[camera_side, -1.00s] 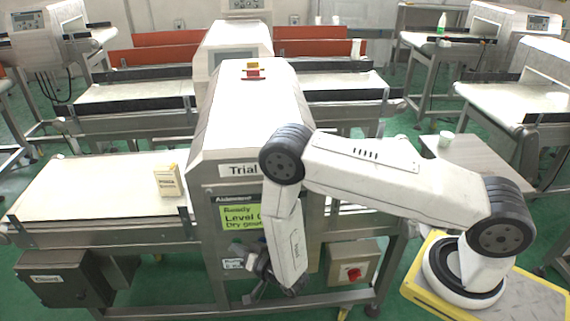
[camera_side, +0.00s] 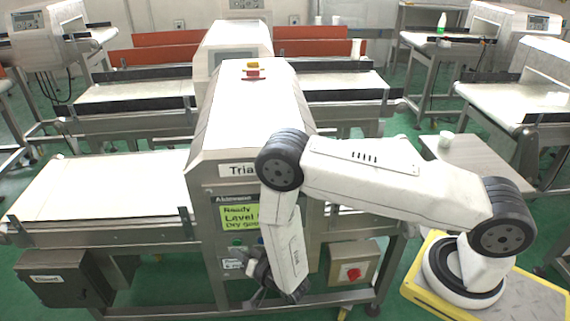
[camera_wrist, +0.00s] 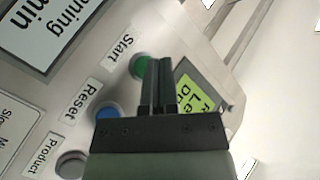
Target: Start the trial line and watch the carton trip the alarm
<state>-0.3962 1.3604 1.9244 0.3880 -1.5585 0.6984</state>
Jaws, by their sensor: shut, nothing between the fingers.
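The trial metal detector (camera_side: 250,115) stands in the middle of the side view, with a white belt (camera_side: 110,185) on its left. Its green display (camera_side: 238,214) reads "Ready", "Level" and "Dry goods", partly covered by my arm. No carton shows on the visible belt; the tunnel inside is hidden. In the wrist view my gripper (camera_wrist: 157,62) is shut and empty, its fingertips beside the green Start button (camera_wrist: 140,67) and partly over it. Whether they touch it I cannot tell. The blue Reset button (camera_wrist: 107,113) lies below it.
A grey Product button (camera_wrist: 71,164) sits at the lower left of the panel. A box with a red switch (camera_side: 353,273) is right of the panel. Other detector lines stand behind.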

